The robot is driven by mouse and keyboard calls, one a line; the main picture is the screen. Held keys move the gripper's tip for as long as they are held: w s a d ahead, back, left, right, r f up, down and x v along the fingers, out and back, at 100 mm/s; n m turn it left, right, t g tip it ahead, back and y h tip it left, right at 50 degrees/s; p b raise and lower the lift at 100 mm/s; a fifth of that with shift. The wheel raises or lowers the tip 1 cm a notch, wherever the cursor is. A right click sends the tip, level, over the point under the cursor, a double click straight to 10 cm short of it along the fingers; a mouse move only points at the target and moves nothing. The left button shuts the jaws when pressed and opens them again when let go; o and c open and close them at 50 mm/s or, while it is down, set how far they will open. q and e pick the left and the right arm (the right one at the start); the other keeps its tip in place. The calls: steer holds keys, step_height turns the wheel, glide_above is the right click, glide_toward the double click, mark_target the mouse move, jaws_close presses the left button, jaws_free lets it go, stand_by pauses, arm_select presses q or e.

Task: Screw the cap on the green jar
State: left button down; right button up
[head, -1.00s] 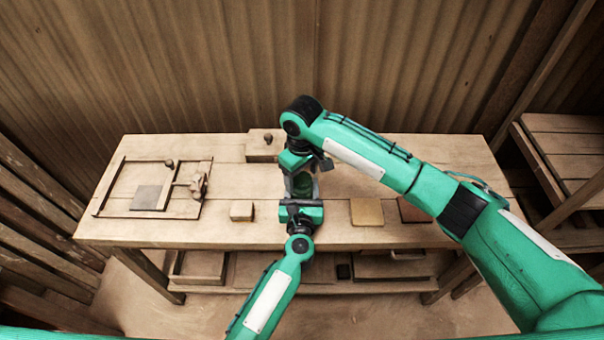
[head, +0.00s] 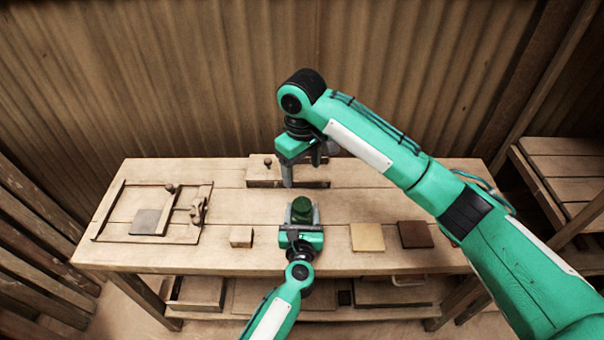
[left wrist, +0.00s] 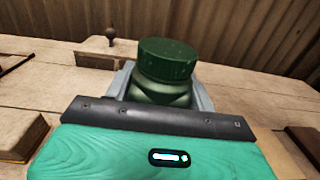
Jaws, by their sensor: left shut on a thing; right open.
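The green jar (head: 302,217) stands upright on the bench, with a dark green cap (head: 301,203) on its top. In the left wrist view the jar body (left wrist: 160,93) sits between the grey fingers and the ribbed cap (left wrist: 167,60) sits level on it. How tight the cap is cannot be seen. My left gripper (head: 302,216) is shut around the jar body from the front. My right gripper (head: 301,178) is open and empty, pointing down above and behind the jar, clear of the cap.
A wooden block (head: 241,237) lies left of the jar. A tan tile (head: 367,237) and a brown tile (head: 415,235) lie to its right. A framed board with a grey tile (head: 146,222) is at the left. A wooden block with a knob (head: 262,171) stands behind.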

arm_select(q)
steer(key=shift+c, duration=2.2)
jaws_free()
steer(key=shift+s, duration=0.1)
steer(key=s+b, duration=0.3)
steer(key=s, duration=1)
steer(key=shift+s+a, duration=0.25)
steer(key=shift+s, duration=0.1)
arm_select(e)
steer(key=shift+f, duration=1.75)
